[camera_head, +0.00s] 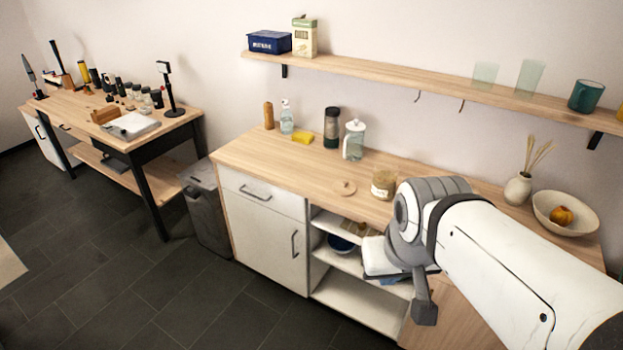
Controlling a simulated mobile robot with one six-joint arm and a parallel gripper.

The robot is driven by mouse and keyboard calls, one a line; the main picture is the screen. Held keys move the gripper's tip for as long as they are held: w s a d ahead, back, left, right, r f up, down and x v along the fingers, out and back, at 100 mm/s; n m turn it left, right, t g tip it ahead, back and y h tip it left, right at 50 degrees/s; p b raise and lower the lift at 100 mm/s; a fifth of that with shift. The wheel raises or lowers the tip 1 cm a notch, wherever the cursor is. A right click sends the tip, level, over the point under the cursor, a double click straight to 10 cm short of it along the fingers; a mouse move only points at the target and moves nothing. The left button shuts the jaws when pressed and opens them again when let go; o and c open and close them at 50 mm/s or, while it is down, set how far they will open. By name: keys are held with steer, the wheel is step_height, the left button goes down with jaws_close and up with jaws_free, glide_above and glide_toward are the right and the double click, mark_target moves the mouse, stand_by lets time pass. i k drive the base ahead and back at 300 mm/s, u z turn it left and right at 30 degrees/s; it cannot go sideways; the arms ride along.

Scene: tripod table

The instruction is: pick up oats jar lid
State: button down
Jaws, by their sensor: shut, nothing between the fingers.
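The oats jar lid (344,188), a small round wooden disc with a tiny raised knob, lies flat on the wooden counter. The glass oats jar (383,184), with beige contents and a pale label, stands upright just right of the lid, apart from it. No lid shows on the jar. My gripper (425,312) is a dark grey end hanging below my wrist in front of the counter's open shelves. It is shut and empty, lower and to the right of the lid, well apart from it. Its fingers are hard to make out.
On the counter's back stand a white-lidded glass jar (354,140), a dark canister (331,128), a yellow sponge (302,137) and a bottle (286,117). A vase (518,188) and bowl (566,228) stand right. A wall shelf (400,77) runs above. The counter's left front is clear.

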mark_target(341, 188)
steer(key=u, duration=0.1)
steer(key=i, duration=1.4)
steer(key=z, duration=0.2)
steer(key=k, duration=0.6)
steer(key=z, duration=0.2)
steer(key=i, duration=0.6)
steer(key=u, duration=0.1)
